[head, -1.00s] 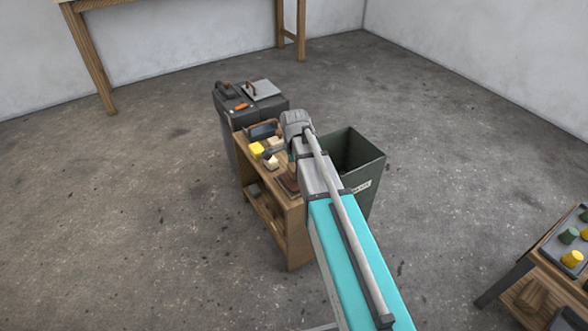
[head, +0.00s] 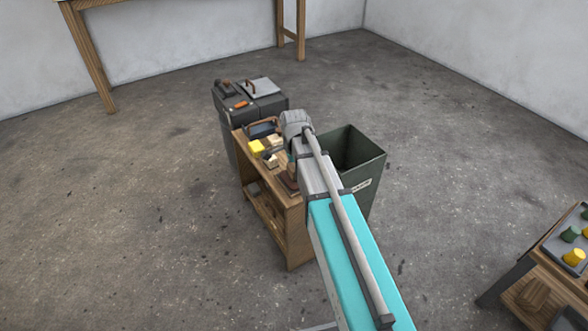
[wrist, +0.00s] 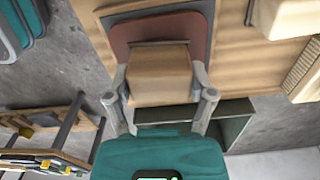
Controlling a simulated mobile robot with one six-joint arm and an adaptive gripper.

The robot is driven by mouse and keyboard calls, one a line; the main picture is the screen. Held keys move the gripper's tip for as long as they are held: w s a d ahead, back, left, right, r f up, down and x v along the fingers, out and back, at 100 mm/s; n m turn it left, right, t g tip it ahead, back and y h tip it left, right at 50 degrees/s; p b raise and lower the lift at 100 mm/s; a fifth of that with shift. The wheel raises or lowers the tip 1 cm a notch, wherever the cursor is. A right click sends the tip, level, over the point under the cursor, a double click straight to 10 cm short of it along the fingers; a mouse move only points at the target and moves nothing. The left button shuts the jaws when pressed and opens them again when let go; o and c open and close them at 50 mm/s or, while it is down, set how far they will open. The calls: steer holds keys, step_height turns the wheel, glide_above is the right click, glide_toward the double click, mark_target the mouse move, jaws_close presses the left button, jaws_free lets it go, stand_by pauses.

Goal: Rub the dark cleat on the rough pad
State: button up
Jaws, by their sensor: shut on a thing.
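My gripper (wrist: 158,82) is shut on a light tan block (wrist: 158,72), with one finger on each side of it. The block lies over a reddish-brown pad with a grey border (wrist: 198,28) in the wrist view. A thin dark edge shows at the block's far side; I cannot tell whether block and pad touch. In the head view the pad (head: 291,186) shows beside my arm on the wooden stand (head: 296,235), and my gripper is mostly hidden. I cannot clearly pick out a dark cleat.
A yellow block (head: 256,147) and tan blocks (head: 271,160) sit left of my gripper. A dark-lined tray (head: 262,129) lies behind them. A dark cabinet (head: 275,107) stands beyond, and a green bin (head: 372,175) stands close on the right. The floor left is open.

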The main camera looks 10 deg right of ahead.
steer(key=shift+f+b, duration=0.4)
stand_by(0.5)
steer(key=shift+s, duration=0.1)
steer(key=shift+s+d, duration=0.3)
steer(key=shift+s, duration=0.45)
steer(key=shift+w, duration=0.1)
steer(key=shift+w+a, duration=0.3)
steer(key=shift+w, duration=0.55)
steer(key=shift+w+a, duration=0.25)
steer(key=shift+w, duration=0.55)
steer(key=shift+s, duration=0.1)
steer(key=shift+s+d, duration=0.3)
steer(key=shift+s, duration=0.55)
steer(key=shift+s+d, duration=0.25)
steer(key=shift+s, duration=0.55)
steer(key=shift+w, duration=0.1)
steer(key=shift+w+a+f, duration=0.1)
steer(key=shift+w+a, duration=0.2)
steer(key=shift+w, duration=0.55)
steer(key=shift+w+a, duration=0.3)
steer(key=shift+w, duration=0.5)
